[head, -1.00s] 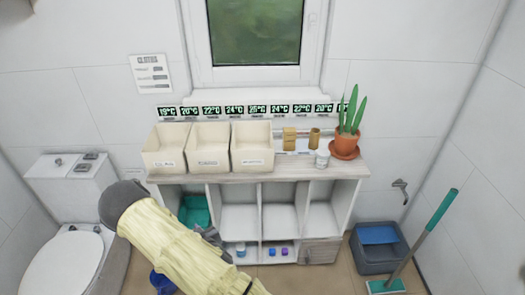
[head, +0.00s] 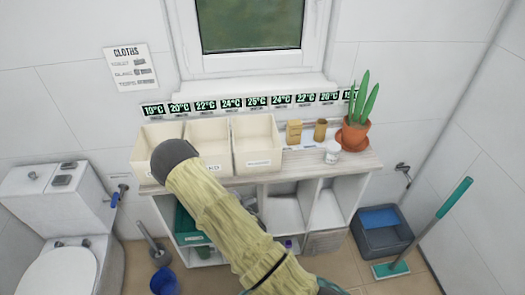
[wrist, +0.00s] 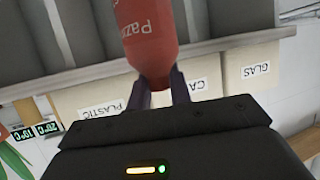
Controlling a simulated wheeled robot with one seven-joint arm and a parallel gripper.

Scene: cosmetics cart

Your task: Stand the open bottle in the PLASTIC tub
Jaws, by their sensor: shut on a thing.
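My gripper (wrist: 165,88) is shut on a red bottle (wrist: 150,38) with white lettering. The PLASTIC tub (wrist: 82,100) is cream and lies beyond my gripper, to the left in the wrist view. In the head view it is the rightmost of three tubs (head: 258,163) on the shelf top. My arm hides the bottle and most of my gripper there.
Two more cream tubs stand beside it: the middle one (head: 212,166) and the GLAS one (head: 143,168). Open compartments lie below the shelf top (head: 350,163).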

